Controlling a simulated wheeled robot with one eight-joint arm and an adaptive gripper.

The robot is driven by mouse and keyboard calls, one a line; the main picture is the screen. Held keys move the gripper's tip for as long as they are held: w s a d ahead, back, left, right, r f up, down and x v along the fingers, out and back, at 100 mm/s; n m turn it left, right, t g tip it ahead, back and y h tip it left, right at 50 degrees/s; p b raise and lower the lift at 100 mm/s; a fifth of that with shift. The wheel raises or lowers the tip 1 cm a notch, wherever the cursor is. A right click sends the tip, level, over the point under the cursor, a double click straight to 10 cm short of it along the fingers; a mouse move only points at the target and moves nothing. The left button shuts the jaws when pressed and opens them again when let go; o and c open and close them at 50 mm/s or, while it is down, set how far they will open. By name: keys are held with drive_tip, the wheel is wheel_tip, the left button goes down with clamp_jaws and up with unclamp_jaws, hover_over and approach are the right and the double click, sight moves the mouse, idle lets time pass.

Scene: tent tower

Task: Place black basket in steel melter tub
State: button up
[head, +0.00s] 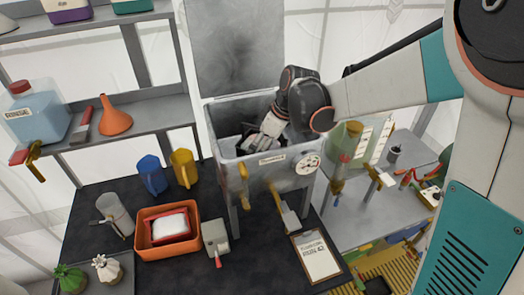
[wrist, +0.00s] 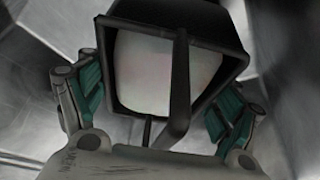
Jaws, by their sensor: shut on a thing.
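The steel melter tub (head: 284,172) is an open grey metal box on legs, with a round dial on its front right. My gripper (head: 262,130) reaches down into its open top. The black basket (head: 246,131) is partly visible inside the tub by the gripper, mostly hidden by the front wall and my wrist. In the wrist view the black basket (wrist: 116,52) lies between the two teal-padded fingers of my gripper (wrist: 160,95), shut on it. A dark bar crosses its opening, and a pale surface shows inside. Blurred metal walls surround it. Whether the basket touches the tub floor cannot be told.
A raised steel lid (head: 235,45) stands behind the tub. The dark table holds an orange bin (head: 150,252), a blue pitcher (head: 151,176), a yellow pitcher (head: 184,169) and a clipboard (head: 315,257). Brass taps (head: 244,185) stick out from the tub's front. A grey shelf (head: 160,119) stands left.

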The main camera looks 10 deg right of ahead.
drive_tip(key=shift+f, duration=0.85)
drive_tip(key=o, duration=1.5)
